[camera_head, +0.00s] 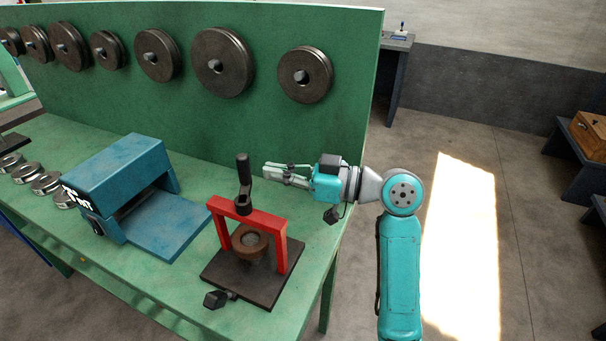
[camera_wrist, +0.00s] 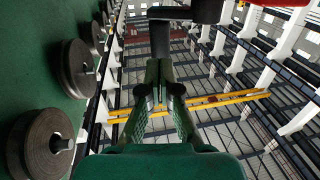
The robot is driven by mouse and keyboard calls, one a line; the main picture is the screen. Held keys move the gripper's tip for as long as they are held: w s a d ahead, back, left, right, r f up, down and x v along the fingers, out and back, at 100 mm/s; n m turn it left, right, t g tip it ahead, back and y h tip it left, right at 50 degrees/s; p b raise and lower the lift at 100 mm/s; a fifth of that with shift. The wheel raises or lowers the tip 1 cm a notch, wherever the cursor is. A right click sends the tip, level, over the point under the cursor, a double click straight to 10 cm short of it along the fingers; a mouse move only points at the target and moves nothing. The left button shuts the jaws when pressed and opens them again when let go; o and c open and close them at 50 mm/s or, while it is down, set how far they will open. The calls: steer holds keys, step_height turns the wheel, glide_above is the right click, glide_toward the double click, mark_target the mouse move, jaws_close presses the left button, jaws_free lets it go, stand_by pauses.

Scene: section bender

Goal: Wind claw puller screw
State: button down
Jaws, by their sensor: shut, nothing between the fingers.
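The claw puller is a red frame (camera_head: 281,257) standing over a brown ring-shaped part (camera_head: 249,243) on a dark base plate (camera_head: 225,267). A black crank with an upright handle (camera_head: 243,167) sits on top of the frame, at its screw. My gripper (camera_head: 267,171) is shut and empty, just right of the crank handle at about its height, with its fingers pointing left. A small gap seems to show between the fingertips and the handle. In the wrist view, a dark part, likely the crank handle (camera_wrist: 185,12), crosses the top, beyond my closed fingertips (camera_wrist: 160,92).
A blue machine (camera_head: 115,172) stands on the green bench left of the puller. Several dark round discs (camera_head: 222,62) hang on the green back panel. Several metal rings (camera_head: 47,183) lie at the bench's left. A black knob (camera_head: 216,299) is at the base plate's front.

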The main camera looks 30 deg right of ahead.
mark_target(243, 184)
steer(key=shift+x, duration=1.4)
steer(key=shift+w+a+n+g+y, duration=0.1)
steer(key=shift+w+n+g+y, duration=0.25)
steer(key=shift+n+g+y, duration=0.45)
